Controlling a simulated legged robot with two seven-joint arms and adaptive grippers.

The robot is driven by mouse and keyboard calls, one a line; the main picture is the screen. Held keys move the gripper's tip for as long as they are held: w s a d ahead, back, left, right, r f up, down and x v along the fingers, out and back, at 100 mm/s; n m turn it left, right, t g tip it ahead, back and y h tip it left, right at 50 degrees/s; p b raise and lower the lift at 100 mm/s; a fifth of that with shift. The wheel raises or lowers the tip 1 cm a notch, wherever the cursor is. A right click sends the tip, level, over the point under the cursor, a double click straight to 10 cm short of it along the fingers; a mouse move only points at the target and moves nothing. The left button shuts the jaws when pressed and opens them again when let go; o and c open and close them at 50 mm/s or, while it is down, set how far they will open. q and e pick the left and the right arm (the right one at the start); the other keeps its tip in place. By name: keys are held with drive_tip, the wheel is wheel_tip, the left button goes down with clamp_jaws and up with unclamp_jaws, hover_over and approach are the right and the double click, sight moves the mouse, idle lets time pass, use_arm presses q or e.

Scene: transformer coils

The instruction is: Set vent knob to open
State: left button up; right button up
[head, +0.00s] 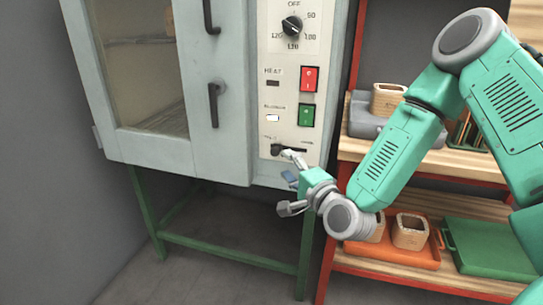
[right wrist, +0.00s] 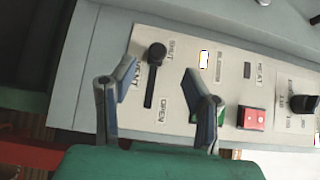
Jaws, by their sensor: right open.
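The vent knob (right wrist: 156,54) is a round black knob on a dark slot in the oven's pale panel. In the right wrist view it sits at the slot's end beside the word SHUT, and OPEN is printed by the other end. In the head view the knob (head: 277,149) is at the left end of the slot, low on the panel. My right gripper (right wrist: 159,75) is open, with its fingers apart on either side of the knob and slot and nothing held. In the head view the gripper (head: 289,181) is just below the knob; contact cannot be told. My left gripper is not in view.
Above the knob are a green blower switch (head: 306,115), a red heat switch (head: 309,79) and a temperature dial (head: 292,26). The oven door (head: 150,90) is at left. At right, a shelf (head: 350,147) holds wooden boxes and trays close to my right arm.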

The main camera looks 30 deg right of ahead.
sight(277, 155)
drive_tip(key=w, duration=0.2)
drive_tip(key=w+d+b, duration=0.1)
drive_tip(key=w, duration=0.4)
drive_tip(key=shift+w+d+f+b, duration=0.15)
drive_tip(key=shift+d+f+b, duration=0.05)
drive_tip(key=shift+f+b, duration=0.1)
drive_tip(key=shift+w+a+r, duration=0.25)
drive_tip(key=shift+w+a, duration=0.1)
drive_tip(key=shift+w, duration=0.05)
drive_tip(key=shift+d+f, duration=0.1)
drive_tip(key=shift+d, duration=0.1)
drive_tip(key=shift+c, duration=0.5)
drive_tip(key=shift+s+d, duration=0.1)
drive_tip(key=shift+d, duration=0.15)
clamp_jaws()
drive_tip(key=shift+a+f, duration=0.1)
